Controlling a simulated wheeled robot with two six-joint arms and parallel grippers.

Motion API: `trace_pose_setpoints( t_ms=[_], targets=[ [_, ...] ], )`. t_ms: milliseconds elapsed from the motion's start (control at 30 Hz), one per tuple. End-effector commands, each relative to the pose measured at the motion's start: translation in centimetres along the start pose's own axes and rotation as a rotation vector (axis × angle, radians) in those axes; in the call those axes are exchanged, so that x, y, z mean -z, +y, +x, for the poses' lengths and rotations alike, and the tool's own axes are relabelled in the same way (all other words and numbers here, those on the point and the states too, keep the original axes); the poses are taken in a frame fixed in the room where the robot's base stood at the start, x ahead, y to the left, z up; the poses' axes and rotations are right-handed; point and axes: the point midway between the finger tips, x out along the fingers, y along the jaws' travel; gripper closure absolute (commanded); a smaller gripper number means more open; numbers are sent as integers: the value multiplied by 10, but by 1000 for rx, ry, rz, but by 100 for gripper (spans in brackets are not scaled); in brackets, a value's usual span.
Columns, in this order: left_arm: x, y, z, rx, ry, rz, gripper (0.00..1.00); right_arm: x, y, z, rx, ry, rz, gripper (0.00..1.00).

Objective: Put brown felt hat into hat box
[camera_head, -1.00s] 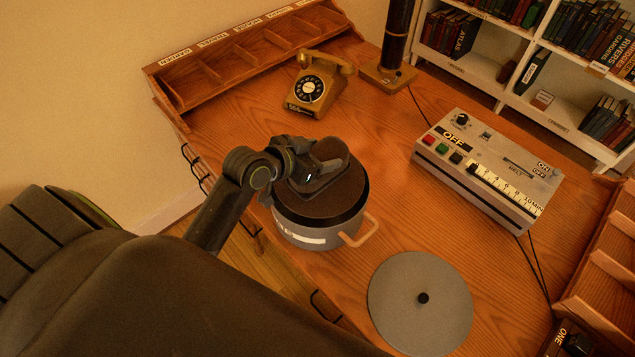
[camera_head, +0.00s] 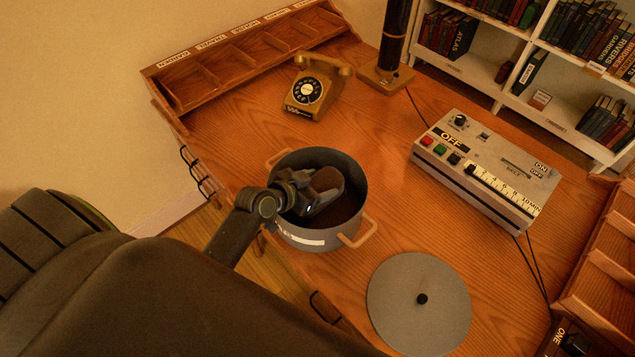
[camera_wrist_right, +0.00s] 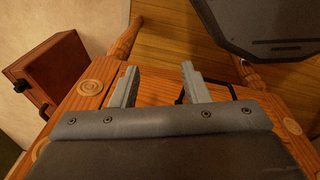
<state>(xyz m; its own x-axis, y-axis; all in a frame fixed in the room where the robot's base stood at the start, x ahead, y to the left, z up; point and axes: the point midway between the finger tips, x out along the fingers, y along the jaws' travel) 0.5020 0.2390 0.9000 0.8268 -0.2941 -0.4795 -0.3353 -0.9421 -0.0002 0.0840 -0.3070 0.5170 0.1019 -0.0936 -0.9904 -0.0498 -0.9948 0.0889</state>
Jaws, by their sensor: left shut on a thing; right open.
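The brown felt hat (camera_head: 345,203) is down inside the round grey hat box (camera_head: 300,237), its crown within the rim and its brim low in the box. My left gripper (camera_head: 325,185) reaches into the box from the left and is shut on the hat, hiding part of it. The box has tan rope handles and a white label, partly covered by my arm. Its grey round lid (camera_head: 398,303) with a black knob lies flat on the desk to the right. My right gripper (camera_wrist_right: 160,88) shows only in the right wrist view, open and empty near the desk's wooden edge.
A yellow rotary telephone (camera_head: 318,88) and a dark column on a wooden base (camera_head: 386,78) stand behind the box. A grey control panel (camera_head: 487,170) stands at the right. The desk between box and panel is clear.

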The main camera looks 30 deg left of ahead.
Motion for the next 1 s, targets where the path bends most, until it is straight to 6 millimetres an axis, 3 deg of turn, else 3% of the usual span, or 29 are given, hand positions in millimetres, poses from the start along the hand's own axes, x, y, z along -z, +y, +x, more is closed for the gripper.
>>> trace_pose_setpoints(
  t_ms=[500, 533, 600, 700, 1000],
  targets=[
    [-10, 0, 6, 0, 1, 0, 75, 0, -1, 10, 0, 1, 0, 58],
    [-10, 0, 6, 0, 0, 0, 33, 0, -1, 10, 0, 1, 0, 58],
    [-10, 0, 6, 0, 0, 0, 24, 0, -1, 10, 0, 1, 0, 58],
    [-10, 0, 6, 0, 0, 0, 15, 0, -1, 10, 0, 2, 0, 58],
    [-8, 0, 4, 0, 0, 0, 15, 0, -2, 8, 1, 2, 0, 58]
  ],
)
